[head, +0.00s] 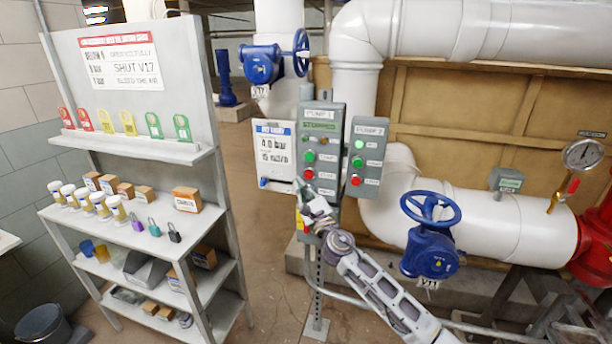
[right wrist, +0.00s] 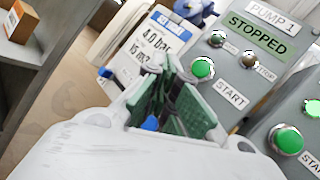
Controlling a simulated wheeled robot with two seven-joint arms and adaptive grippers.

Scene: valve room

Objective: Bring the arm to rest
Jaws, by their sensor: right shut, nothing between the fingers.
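My right arm (head: 380,285) reaches up from the lower right in the head view. Its gripper (head: 304,190) is in front of the lower left part of the grey pump 1 box (head: 322,120). In the right wrist view the dark green fingers (right wrist: 168,88) are together with nothing between them. They point toward the panel and the white notice, and I cannot tell whether they touch anything. The pump 1 display (right wrist: 257,34) reads STOPPED. My left gripper is not in view.
The pump 2 box (head: 367,155) stands right of pump 1. A blue valve (head: 430,240) and white pipes (head: 500,215) lie to the right of my arm. A shelf (head: 205,285) with tags, boxes and padlocks stands at left. Floor shows between shelf and panel.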

